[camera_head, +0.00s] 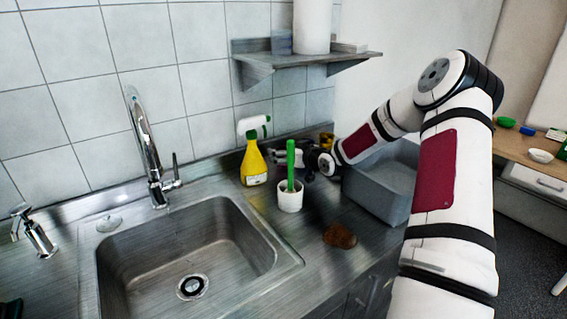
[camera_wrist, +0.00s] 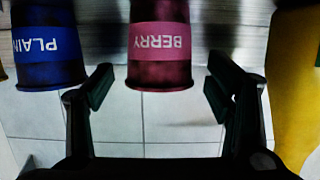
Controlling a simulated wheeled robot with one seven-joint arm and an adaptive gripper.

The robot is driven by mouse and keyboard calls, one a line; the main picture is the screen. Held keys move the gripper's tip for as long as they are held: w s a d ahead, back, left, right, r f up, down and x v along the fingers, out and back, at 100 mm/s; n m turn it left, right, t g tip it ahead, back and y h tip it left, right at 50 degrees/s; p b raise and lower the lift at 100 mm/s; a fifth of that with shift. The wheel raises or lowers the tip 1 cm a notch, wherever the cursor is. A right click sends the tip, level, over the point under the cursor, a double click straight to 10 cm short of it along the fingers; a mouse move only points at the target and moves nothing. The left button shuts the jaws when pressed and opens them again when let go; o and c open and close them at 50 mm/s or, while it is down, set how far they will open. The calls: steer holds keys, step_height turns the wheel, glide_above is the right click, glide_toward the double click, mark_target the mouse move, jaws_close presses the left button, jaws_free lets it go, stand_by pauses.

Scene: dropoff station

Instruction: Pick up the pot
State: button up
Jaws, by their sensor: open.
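A dark pink pot labelled BERRY (camera_wrist: 160,45) appears upside down in the wrist view. It is between the two fingers of my gripper (camera_wrist: 160,92), with a gap on each side. A blue pot labelled PLAIN (camera_wrist: 48,45) is to its left, outside the left finger. My gripper is open and holds nothing. In the head view my gripper (camera_head: 282,155) is near the back wall, partly behind the green-handled brush. I cannot make out the two pots there.
A yellow spray bottle (camera_head: 254,165) and a white cup (camera_head: 290,199) holding a green-handled brush (camera_head: 291,160) stand close to my gripper. A grey bin (camera_head: 380,190) is to the right. A brown lump (camera_head: 340,236) lies in front. The sink (camera_head: 190,255) is left; a shelf (camera_head: 305,60) hangs above.

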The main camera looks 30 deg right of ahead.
steer(key=shift+w+f, duration=0.15)
steer(key=shift+w, duration=0.4)
steer(key=c, duration=0.9)
